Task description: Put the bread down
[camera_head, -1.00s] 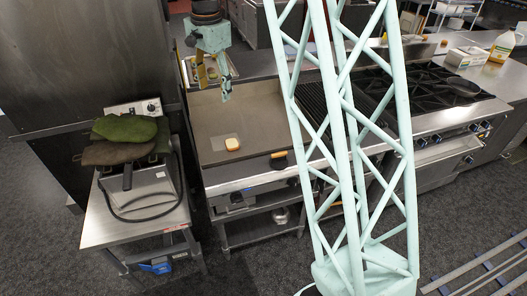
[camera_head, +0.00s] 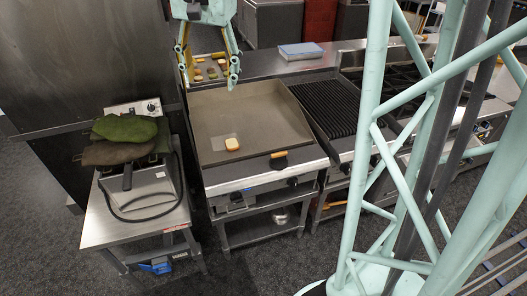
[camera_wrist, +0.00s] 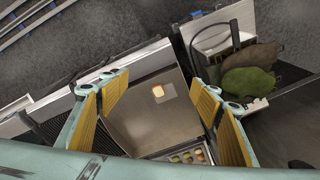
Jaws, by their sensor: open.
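A piece of bread (camera_head: 232,144) lies on the flat griddle plate (camera_head: 265,115), left of its middle and close to the front. The bread also shows in the wrist view (camera_wrist: 158,91), on the griddle between my fingers. My gripper (camera_head: 208,80) is open and empty, above the back left of the griddle. In the wrist view its yellow-padded fingers (camera_wrist: 158,105) are spread wide, with the bread well below and apart from them.
A tray with several food pieces (camera_head: 208,68) lies behind the griddle. A scraper with an orange handle (camera_head: 278,155) is at the griddle's front edge. A ridged grill (camera_head: 325,105) stands to the right. A fryer with green and brown mitts (camera_head: 125,128) stands on the left. Most of the griddle is bare.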

